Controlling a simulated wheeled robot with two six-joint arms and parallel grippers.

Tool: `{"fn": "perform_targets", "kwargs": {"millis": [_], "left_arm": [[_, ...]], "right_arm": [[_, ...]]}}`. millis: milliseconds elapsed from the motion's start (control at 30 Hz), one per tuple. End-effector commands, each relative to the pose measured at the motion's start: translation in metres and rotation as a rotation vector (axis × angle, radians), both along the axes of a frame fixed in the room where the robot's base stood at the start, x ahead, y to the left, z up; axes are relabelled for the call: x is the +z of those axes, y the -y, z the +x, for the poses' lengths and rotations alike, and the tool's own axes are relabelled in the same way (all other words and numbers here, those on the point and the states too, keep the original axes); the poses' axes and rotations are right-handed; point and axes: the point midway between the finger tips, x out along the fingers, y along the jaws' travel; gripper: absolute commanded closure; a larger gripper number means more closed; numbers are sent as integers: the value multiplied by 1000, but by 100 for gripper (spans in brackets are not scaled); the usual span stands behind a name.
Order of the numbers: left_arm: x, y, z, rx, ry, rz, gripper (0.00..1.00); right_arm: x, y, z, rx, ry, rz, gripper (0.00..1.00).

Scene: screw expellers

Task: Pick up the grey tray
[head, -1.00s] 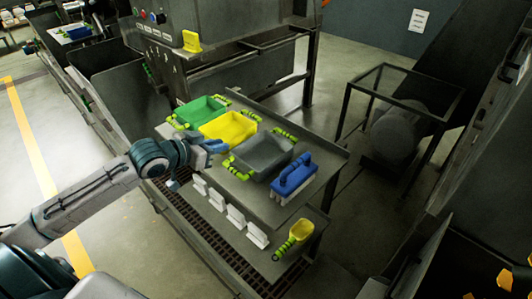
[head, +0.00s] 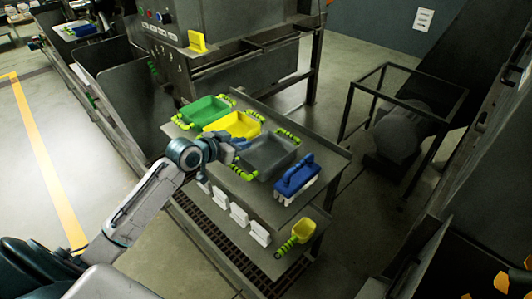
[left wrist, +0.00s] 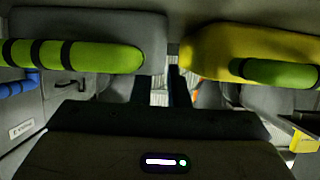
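The grey tray (head: 268,153) sits on the metal table between the yellow tray (head: 232,124) and a blue brush, with a green banded handle at each end. In the left wrist view the grey tray (left wrist: 90,28) is at upper left, its green handle across it, and the yellow tray (left wrist: 250,45) is at upper right. My left gripper (head: 238,143) is at the near edge of the trays, about where grey and yellow meet. In the left wrist view its dark fingers (left wrist: 159,88) stand apart with an empty gap between them. My right gripper is not in view.
A green tray (head: 205,110) stands beyond the yellow one. The blue brush (head: 296,178) is close to the grey tray's right side. A yellow scoop (head: 302,231) and several white blocks (head: 240,216) are on the lower ledge. Bare table (head: 318,150) shows at the right.

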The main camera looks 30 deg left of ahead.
Motion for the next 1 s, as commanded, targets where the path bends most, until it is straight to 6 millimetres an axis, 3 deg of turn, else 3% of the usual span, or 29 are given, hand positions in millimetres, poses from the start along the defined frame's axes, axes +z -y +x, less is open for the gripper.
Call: {"fn": "perform_targets", "kwargs": {"millis": [200,467,567,1000], "left_arm": [[-6,6,16,1,0,-2,85],[-8,6,18,1,0,1,85],[-8,6,18,0,0,1,100],[0,6,18,0,5,2,100]], "right_arm": [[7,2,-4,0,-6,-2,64],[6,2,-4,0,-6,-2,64],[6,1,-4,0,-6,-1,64],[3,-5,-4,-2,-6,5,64]]}}
